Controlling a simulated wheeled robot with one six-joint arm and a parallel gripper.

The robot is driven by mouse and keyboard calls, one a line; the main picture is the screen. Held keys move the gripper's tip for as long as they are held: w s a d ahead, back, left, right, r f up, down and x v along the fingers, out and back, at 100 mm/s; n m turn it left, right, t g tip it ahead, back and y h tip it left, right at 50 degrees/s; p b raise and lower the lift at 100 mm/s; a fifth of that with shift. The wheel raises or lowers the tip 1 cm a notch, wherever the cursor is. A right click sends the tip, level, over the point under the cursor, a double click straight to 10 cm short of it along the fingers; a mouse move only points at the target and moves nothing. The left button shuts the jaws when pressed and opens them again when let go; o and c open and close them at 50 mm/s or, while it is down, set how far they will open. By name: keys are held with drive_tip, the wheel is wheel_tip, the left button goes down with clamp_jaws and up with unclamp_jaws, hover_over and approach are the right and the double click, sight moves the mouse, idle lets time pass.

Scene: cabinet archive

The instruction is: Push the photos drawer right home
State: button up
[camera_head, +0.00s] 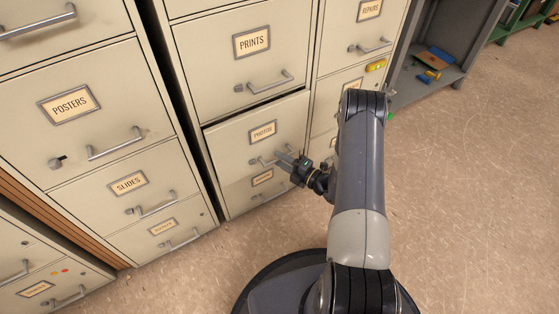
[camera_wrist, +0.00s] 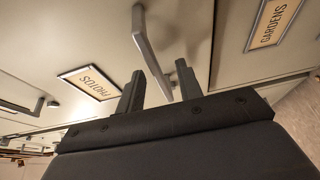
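The photos drawer (camera_head: 240,139) is a beige metal front in the middle cabinet, under the prints drawer. A dark gap along its top edge shows that it stands out a little. Its label (camera_wrist: 89,83) and grey bar handle (camera_wrist: 147,42) show in the wrist view. My gripper (camera_head: 285,160) is at the handle's right part in the head view, hiding some of it. In the wrist view my gripper's two fingers (camera_wrist: 158,72) are apart, with the handle bar showing between them. I cannot tell whether they touch it.
The prints drawer (camera_head: 215,45) is above, flush. A smaller-labelled drawer (camera_head: 236,198) is below. The posters drawer (camera_head: 60,128) and slides drawer (camera_head: 100,190) are at left. A grey shelf (camera_head: 450,75) stands at right. The floor (camera_head: 470,200) is clear.

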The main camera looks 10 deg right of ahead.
drive_tip(key=shift+w+a, duration=0.45)
drive_tip(key=shift+w, duration=0.05)
drive_tip(key=shift+c, duration=0.5)
clamp_jaws()
